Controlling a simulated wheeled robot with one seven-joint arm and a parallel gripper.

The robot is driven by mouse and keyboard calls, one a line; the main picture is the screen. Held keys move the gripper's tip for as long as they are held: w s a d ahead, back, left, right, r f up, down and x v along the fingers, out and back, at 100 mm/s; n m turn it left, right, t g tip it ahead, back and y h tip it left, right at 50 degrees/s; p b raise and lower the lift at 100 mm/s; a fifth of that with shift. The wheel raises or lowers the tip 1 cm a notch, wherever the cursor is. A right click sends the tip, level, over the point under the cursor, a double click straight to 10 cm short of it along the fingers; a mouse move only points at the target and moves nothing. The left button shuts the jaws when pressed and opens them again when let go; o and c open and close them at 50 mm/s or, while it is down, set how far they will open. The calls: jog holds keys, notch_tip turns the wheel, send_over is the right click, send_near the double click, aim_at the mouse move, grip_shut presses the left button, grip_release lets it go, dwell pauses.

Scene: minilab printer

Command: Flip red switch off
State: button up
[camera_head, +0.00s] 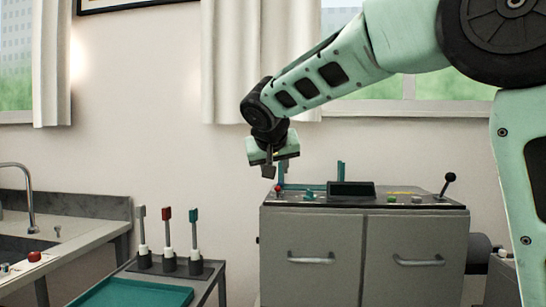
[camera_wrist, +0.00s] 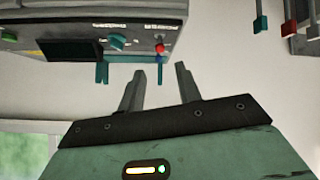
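A small red-tipped switch (camera_head: 278,188) stands at the left end of the grey printer's (camera_head: 310,240) top panel. It also shows in the wrist view as a red knob (camera_wrist: 160,48) beside a teal dial (camera_wrist: 118,42). The wrist view is upside down. My gripper (camera_head: 271,171) hangs just above the red switch in the head view, pointing down. In the wrist view, the two fingers of my gripper (camera_wrist: 160,78) are spread apart with nothing between them. The gap between fingers and switch is hard to judge. The way the switch leans cannot be told.
Teal upright posts (camera_head: 341,170) and a dark screen (camera_head: 352,189) stand near the switch on the panel. A black lever (camera_head: 448,184) is at the right end. A cart (camera_head: 208,268) with several upright brush-like tools and a sink counter (camera_head: 75,250) are at left.

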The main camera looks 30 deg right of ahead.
jog(key=v, duration=0.6)
jog(key=shift+s+r, duration=0.1)
dwell(0.3)
jog(key=s+a+f+n+g+y+p, duration=0.4)
jog(key=s+a+f+n+y+p, duration=0.15)
jog(key=s+a+f, duration=0.7)
jog(key=s+a+f+n+g+p, duration=0.1)
jog(key=s+f, duration=0.3)
jog(key=s, duration=0.6)
jog(key=s+a+f+n+g+p, duration=0.1)
jog(key=s+f+n+g+p, duration=0.2)
jog(key=s, duration=0.7)
notch_tip(320, 180, down, 2)
jog(key=shift+f+n+g, duration=0.25)
jog(key=shift+n+g, duration=0.05)
jog(key=shift+n, duration=0.55)
jog(key=shift+a+y, duration=0.1)
jog(key=shift+y, duration=0.15)
